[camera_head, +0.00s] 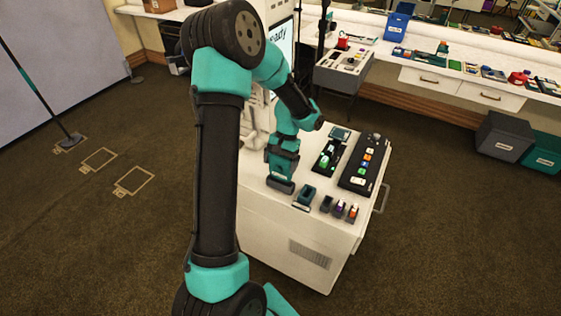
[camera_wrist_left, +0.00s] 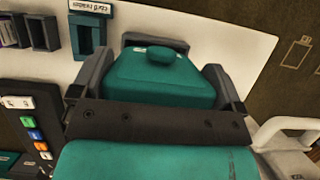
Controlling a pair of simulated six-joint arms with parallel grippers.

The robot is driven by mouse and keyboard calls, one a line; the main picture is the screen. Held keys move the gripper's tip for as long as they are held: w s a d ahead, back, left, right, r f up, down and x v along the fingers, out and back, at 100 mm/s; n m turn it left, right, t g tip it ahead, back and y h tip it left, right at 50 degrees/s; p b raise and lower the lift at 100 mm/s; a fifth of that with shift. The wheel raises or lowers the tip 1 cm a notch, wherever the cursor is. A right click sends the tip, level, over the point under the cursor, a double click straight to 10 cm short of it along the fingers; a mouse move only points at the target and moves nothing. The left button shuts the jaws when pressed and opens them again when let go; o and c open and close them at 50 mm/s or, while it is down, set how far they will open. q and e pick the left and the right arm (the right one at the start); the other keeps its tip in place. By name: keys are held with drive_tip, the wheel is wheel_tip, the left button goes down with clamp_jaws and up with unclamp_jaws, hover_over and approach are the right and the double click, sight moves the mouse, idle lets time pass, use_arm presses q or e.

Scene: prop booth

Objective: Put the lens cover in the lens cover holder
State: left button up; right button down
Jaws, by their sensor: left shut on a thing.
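My left gripper (camera_head: 281,185) is low over the white cart, pointing down. My right gripper is not in view.
Several small dark holders (camera_head: 339,208) stand right of the teal one, near the front edge. Behind them are a black button panel (camera_head: 362,163) and a dark tray (camera_head: 327,156).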

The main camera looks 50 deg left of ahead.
sight(280, 178)
use_arm(q)
drive_tip(key=shift+f, duration=0.9)
idle(1.0)
drive_tip(key=shift+f, duration=0.35)
drive_tip(key=shift+f, duration=0.6)
idle(0.3)
drive_tip(key=shift+f, duration=0.35)
idle(0.3)
drive_tip(key=o, duration=0.6)
drive_tip(key=shift+r, duration=0.1)
